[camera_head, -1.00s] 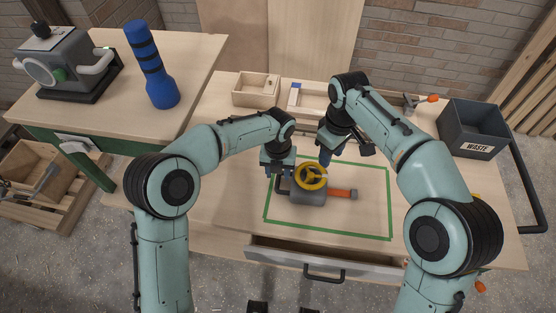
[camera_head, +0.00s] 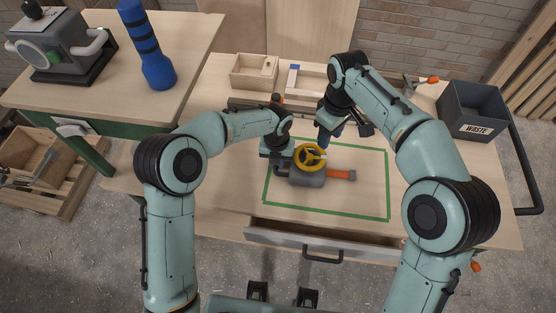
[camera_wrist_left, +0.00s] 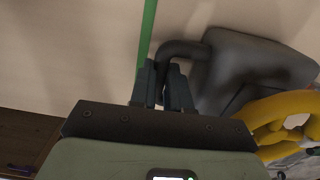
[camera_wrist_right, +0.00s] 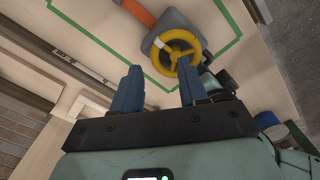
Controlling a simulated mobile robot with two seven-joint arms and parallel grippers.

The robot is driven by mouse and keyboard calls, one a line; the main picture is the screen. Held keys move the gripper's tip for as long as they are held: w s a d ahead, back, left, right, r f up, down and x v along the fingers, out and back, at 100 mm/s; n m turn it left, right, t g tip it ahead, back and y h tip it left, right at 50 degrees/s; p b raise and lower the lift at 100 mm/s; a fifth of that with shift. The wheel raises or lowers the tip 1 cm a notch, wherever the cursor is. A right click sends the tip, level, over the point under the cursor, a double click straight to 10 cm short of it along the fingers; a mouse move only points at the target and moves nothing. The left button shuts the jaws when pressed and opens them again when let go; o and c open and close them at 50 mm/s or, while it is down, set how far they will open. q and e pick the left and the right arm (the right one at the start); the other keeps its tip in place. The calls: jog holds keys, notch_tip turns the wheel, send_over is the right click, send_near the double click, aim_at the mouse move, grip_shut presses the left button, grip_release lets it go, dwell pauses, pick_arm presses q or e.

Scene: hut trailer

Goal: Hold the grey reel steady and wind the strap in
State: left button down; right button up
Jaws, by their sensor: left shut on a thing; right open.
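The grey reel (camera_head: 306,179) lies on the workbench inside the green outline, with a yellow hand wheel (camera_head: 310,147) on top. A short length of orange strap (camera_head: 341,174) sticks out of its right side. In the left wrist view the reel's grey body (camera_wrist_left: 245,70) has a dark handle (camera_wrist_left: 181,49). My left gripper (camera_wrist_left: 162,85) is shut on that handle at the reel's left side. My right gripper (camera_wrist_right: 160,78) is open and empty, above and behind the wheel. The right wrist view shows the yellow wheel (camera_wrist_right: 179,46) just beyond its fingertips, apart from them.
Wooden trays (camera_head: 254,72) stand at the back of the bench. A grey waste bin (camera_head: 472,112) is at the back right. A drawer (camera_head: 325,245) is at the front. A side table (camera_head: 110,55) at left holds a machine and a blue bottle-shaped object (camera_head: 147,45).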

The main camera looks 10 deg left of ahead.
jog(key=s+d+f+m+g+y, duration=0.4)
jog(key=s+f+y, duration=0.4)
jog(key=f+y, duration=0.15)
jog(key=w+d+m+t+y, duration=0.3)
jog(key=d+m+t+y, duration=0.3)
jog(key=d+m+t, duration=0.35)
send_near(309, 159)
jog(key=shift+n+t, duration=0.25)
jog(key=shift+t, duration=0.1)
jog(key=w+a, duration=0.1)
jog(key=w, duration=0.1)
jog(key=w+a+f, duration=0.1)
jog(key=a, duration=0.1)
jog(key=shift+w+f, duration=0.2)
jog(key=shift+w, duration=0.2)
grip_shut()
